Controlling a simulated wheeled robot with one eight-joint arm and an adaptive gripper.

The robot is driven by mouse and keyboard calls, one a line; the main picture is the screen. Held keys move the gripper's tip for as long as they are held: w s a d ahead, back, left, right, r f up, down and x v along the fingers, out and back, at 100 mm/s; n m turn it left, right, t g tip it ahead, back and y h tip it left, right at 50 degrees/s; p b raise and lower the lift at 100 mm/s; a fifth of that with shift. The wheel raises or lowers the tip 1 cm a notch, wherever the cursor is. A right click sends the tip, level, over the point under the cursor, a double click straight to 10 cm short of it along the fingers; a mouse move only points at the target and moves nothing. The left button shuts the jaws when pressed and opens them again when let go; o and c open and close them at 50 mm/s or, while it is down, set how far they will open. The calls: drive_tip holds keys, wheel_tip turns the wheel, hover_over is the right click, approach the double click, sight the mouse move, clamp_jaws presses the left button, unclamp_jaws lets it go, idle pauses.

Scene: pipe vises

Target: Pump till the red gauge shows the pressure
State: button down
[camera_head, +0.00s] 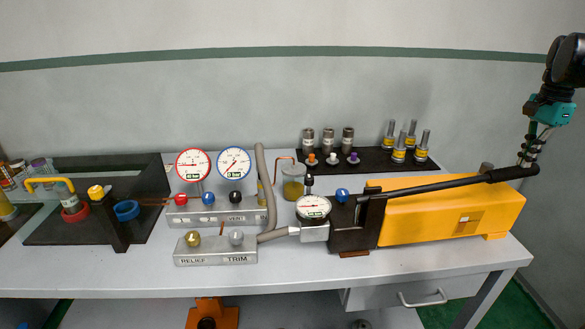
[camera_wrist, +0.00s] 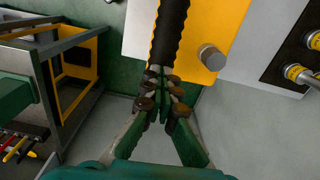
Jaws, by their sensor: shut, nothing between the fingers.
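The red-rimmed gauge (camera_head: 193,164) stands on the left block beside a blue-rimmed gauge (camera_head: 234,162). Its dial is too small to read surely. The hand pump has a yellow body (camera_head: 460,212) and a long black lever (camera_head: 440,186), raised slightly toward its right end. A third round gauge (camera_head: 313,207) sits at the pump's front. My gripper (camera_head: 525,160) points down at the lever's right end. In the wrist view my gripper (camera_wrist: 163,96) is shut and empty, with the lever's ribbed grip (camera_wrist: 170,30) just beyond the fingertips. Whether they touch it is unclear.
The valve block (camera_head: 215,252) marked RELIEF and TRIM carries brass and grey knobs. A grey hose (camera_head: 268,185) runs to the pump. Fittings stand on a dark mat (camera_head: 375,164) behind the pump. The bench front is clear.

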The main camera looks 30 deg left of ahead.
sight(521, 172)
drive_tip(key=shift+f, duration=0.1)
drive_tip(key=shift+w+d+f, duration=0.1)
drive_tip(key=shift+f, duration=1)
drive_tip(key=shift+w+d+f, duration=0.1)
drive_tip(key=shift+f, duration=1)
drive_tip(key=shift+s, duration=0.1)
drive_tip(key=shift+s+a+r, duration=0.1)
drive_tip(key=shift+a+r, duration=0.05)
drive_tip(key=shift+r, duration=1.15)
drive_tip(key=shift+s+a+r, duration=0.1)
drive_tip(key=shift+r, duration=1.2)
drive_tip(key=shift+s+a+r, duration=0.1)
drive_tip(key=shift+a+r, duration=0.05)
drive_tip(key=shift+r, duration=1.15)
wheel_tip(521, 172, up, 7)
drive_tip(key=s+a, duration=0.1)
drive_tip(key=shift+a, duration=0.3)
drive_tip(key=shift+s+r, duration=0.1)
